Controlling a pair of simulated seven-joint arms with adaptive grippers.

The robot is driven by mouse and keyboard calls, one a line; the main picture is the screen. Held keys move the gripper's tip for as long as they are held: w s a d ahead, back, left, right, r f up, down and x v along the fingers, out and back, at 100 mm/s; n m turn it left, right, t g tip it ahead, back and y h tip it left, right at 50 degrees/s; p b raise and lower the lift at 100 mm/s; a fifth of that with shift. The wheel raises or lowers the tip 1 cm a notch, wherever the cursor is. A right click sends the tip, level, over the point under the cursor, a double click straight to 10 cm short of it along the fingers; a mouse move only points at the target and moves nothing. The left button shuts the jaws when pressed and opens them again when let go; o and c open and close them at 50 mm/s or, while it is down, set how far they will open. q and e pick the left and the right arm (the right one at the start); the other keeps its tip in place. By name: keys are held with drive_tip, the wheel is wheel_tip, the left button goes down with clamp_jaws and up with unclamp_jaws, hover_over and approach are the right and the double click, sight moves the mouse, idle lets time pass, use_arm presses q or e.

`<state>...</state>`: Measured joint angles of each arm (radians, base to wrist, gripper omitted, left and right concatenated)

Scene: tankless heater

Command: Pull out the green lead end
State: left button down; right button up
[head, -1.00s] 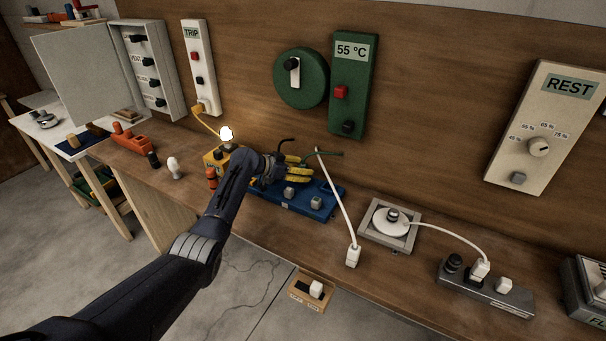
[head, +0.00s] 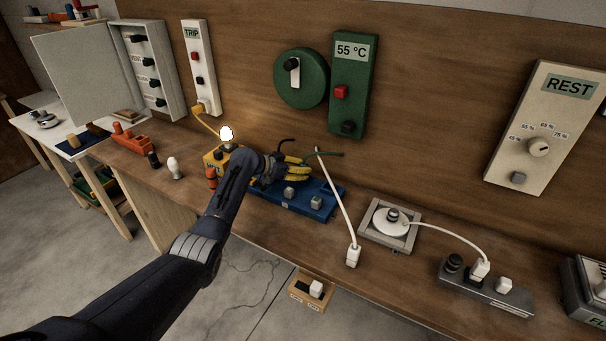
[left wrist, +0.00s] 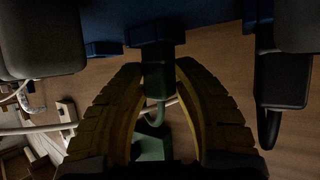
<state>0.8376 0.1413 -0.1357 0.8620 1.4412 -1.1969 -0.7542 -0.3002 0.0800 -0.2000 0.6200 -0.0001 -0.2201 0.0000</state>
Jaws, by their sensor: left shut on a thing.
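My left gripper (head: 297,172) has yellow fingers and is at the blue block (head: 325,207) on the bench. In the left wrist view, the yellow fingers (left wrist: 160,72) close from both sides on the green lead end (left wrist: 156,84). The green lead end meets a blue socket (left wrist: 150,38) on the block, with no clear gap between them. The green lead (head: 330,154) shows in the head view, sticking out to the right past the fingers. The fingers hide most of the lead end there. My right gripper is in neither view.
A dark lead end (left wrist: 280,85) sits close beside the fingers in the left wrist view. A white cord (head: 336,200) runs close to the green lead down to a white plug (head: 353,256). A yellow box with a lit bulb (head: 226,133) stands to the left.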

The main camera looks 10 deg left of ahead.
sight(301, 165)
use_arm(q)
drive_tip(key=shift+w+r, duration=0.15)
drive_tip(key=shift+r, duration=1.1)
drive_tip(key=shift+f, duration=0.2)
idle(0.3)
drive_tip(key=shift+r, duration=2.25)
